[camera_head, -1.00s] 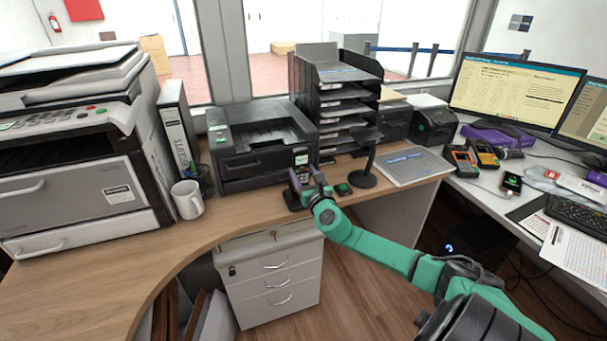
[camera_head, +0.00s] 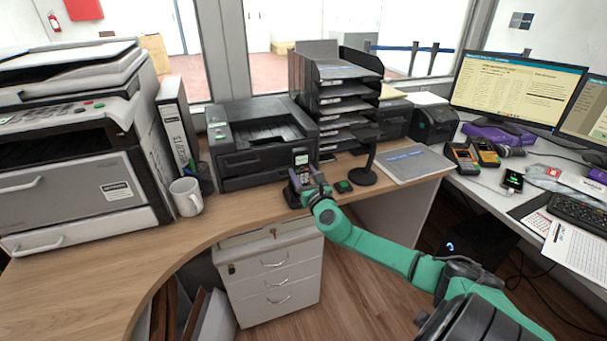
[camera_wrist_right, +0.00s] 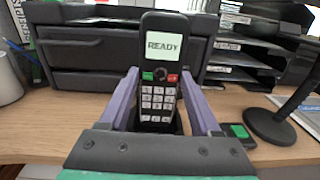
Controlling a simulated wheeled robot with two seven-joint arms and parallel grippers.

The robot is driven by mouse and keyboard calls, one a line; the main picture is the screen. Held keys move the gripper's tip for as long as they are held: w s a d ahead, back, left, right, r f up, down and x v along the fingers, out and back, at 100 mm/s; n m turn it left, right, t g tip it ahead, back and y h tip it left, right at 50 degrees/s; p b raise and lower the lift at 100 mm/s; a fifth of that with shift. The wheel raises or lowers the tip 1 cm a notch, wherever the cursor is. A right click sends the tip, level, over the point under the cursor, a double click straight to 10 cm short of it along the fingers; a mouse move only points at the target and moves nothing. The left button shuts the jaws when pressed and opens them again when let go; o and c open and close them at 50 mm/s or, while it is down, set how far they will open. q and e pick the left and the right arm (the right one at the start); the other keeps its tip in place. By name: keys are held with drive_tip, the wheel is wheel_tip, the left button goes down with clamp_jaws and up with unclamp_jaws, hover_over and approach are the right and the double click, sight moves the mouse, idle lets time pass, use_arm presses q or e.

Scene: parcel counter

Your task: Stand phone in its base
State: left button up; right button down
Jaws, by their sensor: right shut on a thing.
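The phone (camera_wrist_right: 158,62) is a dark handset with a lit screen reading READY and a white keypad. It stands close to upright, and in the head view (camera_head: 302,163) it is in front of the printer. My right gripper (camera_wrist_right: 160,92) has its purple fingers on either side of the phone and is shut on it; it also shows in the head view (camera_head: 310,183). The dark base (camera_head: 291,198) is at the phone's foot on the desk. The gripper hides much of the base, so I cannot tell how fully the phone is seated. My left gripper is not in view.
A small black device with a green face (camera_head: 343,187) lies right of the phone, beside a black round-footed stand (camera_head: 362,178). The black printer (camera_head: 262,145) is close behind. A white mug (camera_head: 187,198) stands at left; the desk between is clear.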

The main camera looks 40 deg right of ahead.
idle(0.4)
drive_tip(key=shift+f+b, duration=0.65)
unclamp_jaws()
drive_tip(key=shift+s, duration=0.1)
drive_tip(key=p+v, duration=0.2)
drive_tip(key=v, duration=1.2)
drive_tip(key=shift+s+a+r, duration=0.1)
drive_tip(key=shift+s+a, duration=0.05)
drive_tip(key=shift+s, duration=0.05)
